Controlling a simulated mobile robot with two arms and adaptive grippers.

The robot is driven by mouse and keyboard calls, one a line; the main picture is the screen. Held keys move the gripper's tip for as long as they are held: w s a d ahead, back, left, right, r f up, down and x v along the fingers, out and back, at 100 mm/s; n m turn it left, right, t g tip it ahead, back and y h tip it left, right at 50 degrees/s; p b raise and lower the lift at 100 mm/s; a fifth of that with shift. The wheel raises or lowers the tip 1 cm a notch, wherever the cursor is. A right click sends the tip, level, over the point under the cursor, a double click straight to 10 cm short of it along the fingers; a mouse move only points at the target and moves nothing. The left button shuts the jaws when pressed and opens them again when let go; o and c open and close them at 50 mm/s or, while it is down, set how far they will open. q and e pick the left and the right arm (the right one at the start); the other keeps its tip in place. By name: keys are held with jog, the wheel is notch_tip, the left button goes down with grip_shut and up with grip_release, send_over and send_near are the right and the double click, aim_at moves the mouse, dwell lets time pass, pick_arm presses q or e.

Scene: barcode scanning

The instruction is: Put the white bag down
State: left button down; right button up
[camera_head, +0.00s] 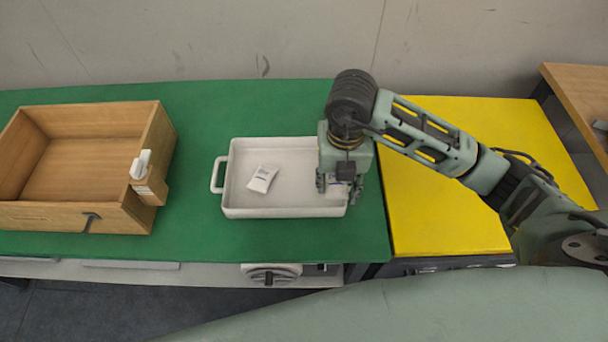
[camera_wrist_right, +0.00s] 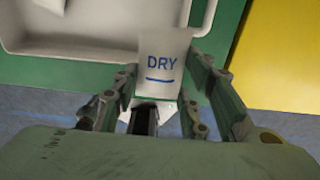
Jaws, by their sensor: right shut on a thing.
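My right gripper (camera_head: 338,184) points down over the right end of a white tray (camera_head: 285,212). In the right wrist view the gripper (camera_wrist_right: 165,95) is shut on a white bag (camera_wrist_right: 162,62) marked "DRY" in blue. The held bag overlaps the tray's edge in that view; whether it touches the tray I cannot tell. In the head view the gripper mostly hides this bag. Another small white bag (camera_head: 262,178) lies in the tray, left of the gripper. My left gripper is not in view.
The tray stands on a green table (camera_head: 205,115). An open wooden box (camera_head: 85,120) stands at the left, with a white scanner-like device (camera_head: 142,165) on its right side. A yellow surface (camera_head: 440,215) adjoins at the right. The tray's left and middle floor is mostly free.

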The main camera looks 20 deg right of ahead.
send_over(308, 184)
notch_tip(308, 184, down, 6)
jog(key=shift+r+p, duration=0.1)
jog(key=shift+p, duration=0.3)
notch_tip(308, 184, down, 4)
jog(key=shift+r+p, duration=0.25)
jog(key=shift+p, duration=0.05)
jog(key=shift+f, duration=0.35)
jog(key=shift+f, duration=0.2)
jog(key=o, duration=1.1)
jog(key=shift+r, duration=0.1)
